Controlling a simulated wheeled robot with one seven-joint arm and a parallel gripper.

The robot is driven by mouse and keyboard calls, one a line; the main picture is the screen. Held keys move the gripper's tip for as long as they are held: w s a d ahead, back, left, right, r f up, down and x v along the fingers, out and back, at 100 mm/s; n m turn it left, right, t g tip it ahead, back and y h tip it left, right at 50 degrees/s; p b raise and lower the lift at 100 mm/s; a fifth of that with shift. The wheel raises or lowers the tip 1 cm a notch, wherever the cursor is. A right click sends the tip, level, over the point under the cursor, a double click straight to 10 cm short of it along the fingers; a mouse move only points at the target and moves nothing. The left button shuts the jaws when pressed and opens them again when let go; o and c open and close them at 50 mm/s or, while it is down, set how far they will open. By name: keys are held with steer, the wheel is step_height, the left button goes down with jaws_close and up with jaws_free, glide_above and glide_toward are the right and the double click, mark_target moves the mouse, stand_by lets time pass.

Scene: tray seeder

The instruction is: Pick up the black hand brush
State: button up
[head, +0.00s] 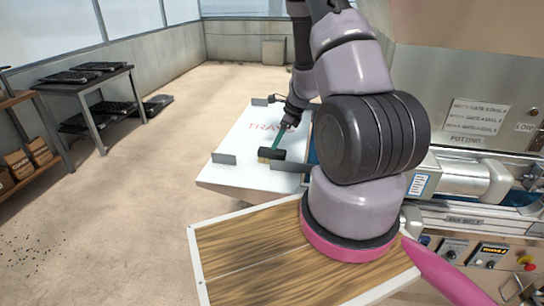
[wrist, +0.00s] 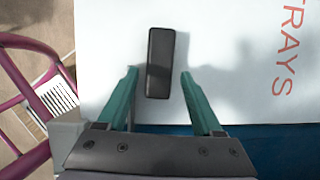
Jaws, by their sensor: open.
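The black hand brush (wrist: 160,50) lies on the white tray table, its long black back facing up in the wrist view. It also shows in the head view (head: 272,154), with a strip of pale bristles under its near left side. My gripper (wrist: 159,74) is open, with its two teal fingers pointing at the brush. In the wrist view the fingertips are on either side of the brush's lower half, with a gap on both sides. In the head view my gripper (head: 279,146) is close to the brush; whether it touches is unclear.
The white table (head: 235,173) marked TRAYS has small grey upright plates (head: 224,159) at its edges. A machine (head: 478,125) stands to the right. A dark bench (head: 85,80) with black trays and a wooden shelf are at left. Open floor lies between.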

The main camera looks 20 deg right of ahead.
mark_target(272, 156)
steer(key=shift+x, duration=2.95)
steer(key=shift+f, duration=0.25)
jaws_close()
